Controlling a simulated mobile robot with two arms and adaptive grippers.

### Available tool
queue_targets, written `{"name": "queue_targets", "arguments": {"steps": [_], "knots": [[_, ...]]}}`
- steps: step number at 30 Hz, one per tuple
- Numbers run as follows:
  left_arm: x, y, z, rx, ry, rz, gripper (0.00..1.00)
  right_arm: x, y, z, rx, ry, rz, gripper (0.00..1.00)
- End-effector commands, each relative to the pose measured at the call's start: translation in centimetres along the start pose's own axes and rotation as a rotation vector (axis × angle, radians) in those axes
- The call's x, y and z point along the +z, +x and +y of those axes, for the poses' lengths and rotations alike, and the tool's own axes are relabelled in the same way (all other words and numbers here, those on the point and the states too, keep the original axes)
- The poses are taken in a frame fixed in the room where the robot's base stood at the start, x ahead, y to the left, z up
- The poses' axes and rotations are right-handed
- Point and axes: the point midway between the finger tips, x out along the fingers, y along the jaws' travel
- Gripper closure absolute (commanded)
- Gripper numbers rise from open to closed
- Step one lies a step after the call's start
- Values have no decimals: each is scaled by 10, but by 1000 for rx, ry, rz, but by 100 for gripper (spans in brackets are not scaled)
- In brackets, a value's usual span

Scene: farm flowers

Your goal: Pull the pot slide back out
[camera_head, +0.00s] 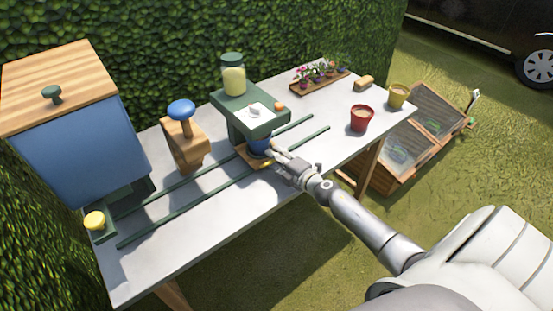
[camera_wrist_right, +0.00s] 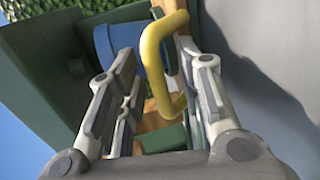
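The pot slide (camera_head: 253,160) is a small wooden plate under the green dispenser (camera_head: 250,115), across two green rails. A blue pot (camera_head: 259,146) stands on it, partly hidden under the dispenser; it also shows in the right wrist view (camera_wrist_right: 122,38). The slide's yellow handle (camera_wrist_right: 155,52) is a bent bar in the right wrist view. My right gripper (camera_head: 280,160) is at the slide's front side. My left gripper is not in view.
The front left tabletop is clear.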

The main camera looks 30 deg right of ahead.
Motion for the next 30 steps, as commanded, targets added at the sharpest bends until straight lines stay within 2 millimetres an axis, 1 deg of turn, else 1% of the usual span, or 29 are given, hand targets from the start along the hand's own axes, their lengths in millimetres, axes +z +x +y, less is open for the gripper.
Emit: {"name": "queue_targets", "arguments": {"steps": [8,16,26,30], "knots": [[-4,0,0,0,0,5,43,0,1,0,0,-1,0,66],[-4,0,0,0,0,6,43,0,1,0,0,-1,0,100],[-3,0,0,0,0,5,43,0,1,0,-1,-1,0,100],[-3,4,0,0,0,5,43,7,1,-1,-1,-3,-1,100]]}}
